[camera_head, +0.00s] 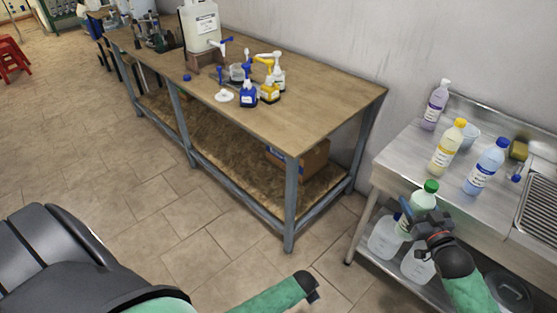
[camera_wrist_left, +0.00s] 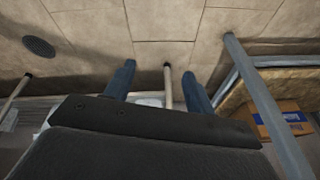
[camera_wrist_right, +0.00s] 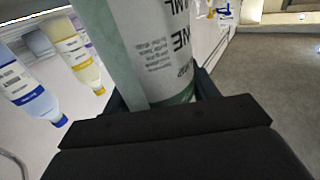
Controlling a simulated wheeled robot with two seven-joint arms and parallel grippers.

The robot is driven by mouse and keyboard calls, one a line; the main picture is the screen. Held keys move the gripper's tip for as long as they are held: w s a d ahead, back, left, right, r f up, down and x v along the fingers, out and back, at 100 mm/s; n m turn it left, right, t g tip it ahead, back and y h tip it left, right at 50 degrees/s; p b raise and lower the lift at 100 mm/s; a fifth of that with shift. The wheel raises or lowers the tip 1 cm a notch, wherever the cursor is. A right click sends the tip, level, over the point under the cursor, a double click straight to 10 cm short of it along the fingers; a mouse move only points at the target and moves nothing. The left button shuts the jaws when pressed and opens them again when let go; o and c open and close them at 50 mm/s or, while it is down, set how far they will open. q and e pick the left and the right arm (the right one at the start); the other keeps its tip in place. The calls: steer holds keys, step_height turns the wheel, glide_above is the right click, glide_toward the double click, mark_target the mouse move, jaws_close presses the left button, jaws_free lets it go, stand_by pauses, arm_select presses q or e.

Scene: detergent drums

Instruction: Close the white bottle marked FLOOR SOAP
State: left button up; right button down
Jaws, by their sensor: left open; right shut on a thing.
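No label in view can be read as FLOOR SOAP. A large white container (camera_head: 199,27) with a label and a blue-and-white tap stands at the bench's back edge; it may be the one named. My right gripper (camera_head: 418,217) is shut on a green-capped bottle (camera_head: 424,196) at the steel table's front edge. In the right wrist view this bottle (camera_wrist_right: 160,50) fills the space between the fingers, and its label is only partly visible. My left gripper (camera_head: 310,286) is low, over the floor; in the left wrist view its fingers (camera_wrist_left: 156,88) are apart and empty.
On the wooden bench (camera_head: 320,95) lie a small blue cap (camera_head: 187,77) and a white disc (camera_head: 223,96), near blue and yellow pump bottles (camera_head: 269,92). Yellow (camera_head: 445,150), blue (camera_head: 484,170) and purple (camera_head: 435,107) bottles stand on the steel table (camera_head: 405,160). The bench's right end is clear.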

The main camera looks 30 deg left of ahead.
arm_select(q)
steer(key=s+a+f+n, duration=0.1)
steer(key=s+f, duration=0.3)
steer(key=s, duration=0.4)
steer(key=s+a+f+n+g, duration=0.1)
steer(key=s+f, duration=0.3)
steer(key=s, duration=0.5)
steer(key=s+a+f+n+g, duration=0.1)
steer(key=s+f, duration=0.3)
steer(key=s, duration=0.4)
steer(key=shift+s+a+f+n, duration=0.15)
steer(key=shift+s+a+n, duration=0.2)
steer(key=shift+a, duration=0.5)
arm_select(e)
steer(key=shift+r, duration=0.15)
